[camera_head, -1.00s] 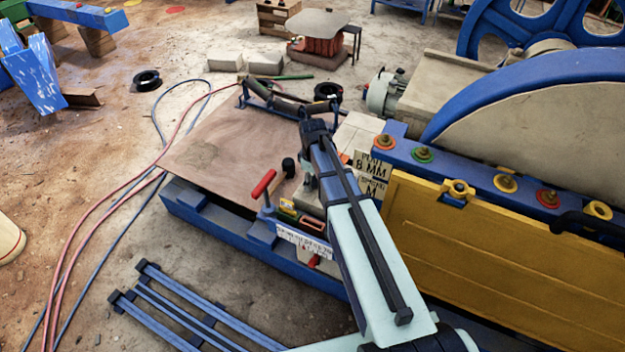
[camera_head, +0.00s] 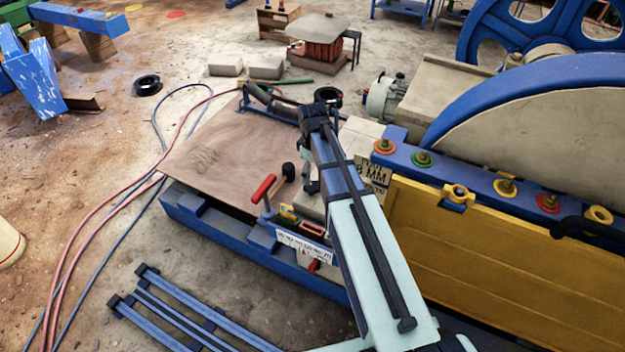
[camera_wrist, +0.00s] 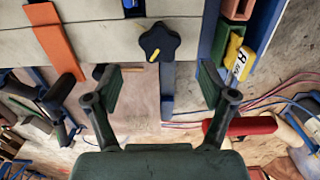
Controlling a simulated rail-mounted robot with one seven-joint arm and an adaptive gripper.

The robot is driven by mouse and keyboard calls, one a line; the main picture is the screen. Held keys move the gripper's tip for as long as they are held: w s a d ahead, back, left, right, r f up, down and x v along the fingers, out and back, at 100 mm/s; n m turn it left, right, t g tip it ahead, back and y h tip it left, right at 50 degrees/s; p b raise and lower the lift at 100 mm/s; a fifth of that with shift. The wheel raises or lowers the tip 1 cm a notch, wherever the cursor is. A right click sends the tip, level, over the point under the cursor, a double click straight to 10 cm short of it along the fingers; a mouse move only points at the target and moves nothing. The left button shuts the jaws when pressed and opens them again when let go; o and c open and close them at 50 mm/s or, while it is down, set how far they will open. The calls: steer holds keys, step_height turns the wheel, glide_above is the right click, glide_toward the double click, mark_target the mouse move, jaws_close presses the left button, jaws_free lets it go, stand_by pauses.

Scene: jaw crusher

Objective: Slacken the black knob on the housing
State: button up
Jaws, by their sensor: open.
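The black knob (camera_wrist: 160,42) is star-shaped with a yellow mark and sits on the pale beige housing (camera_wrist: 95,44) in the wrist view. My gripper (camera_wrist: 158,82) is open and empty, its two dark fingers spread wide. In that picture the knob lies above the gap between the fingertips, roughly centred, and neither finger touches it. In the head view my arm covers most of the gripper and part of the housing. A small black upright piece (camera_head: 289,171) shows left of the arm there; I cannot tell whether it is the knob.
A red-handled lever (camera_head: 263,188) stands close by; its red grip (camera_wrist: 240,127) is near the right finger in the wrist view. An orange strip (camera_wrist: 55,42) lies to the left. The yellow panel (camera_head: 500,265) is right of my arm.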

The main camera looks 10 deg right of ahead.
step_height(320, 180, up, 5)
steer(key=shift+f, duration=0.1)
steer(key=shift+s, duration=0.1)
stand_by(0.5)
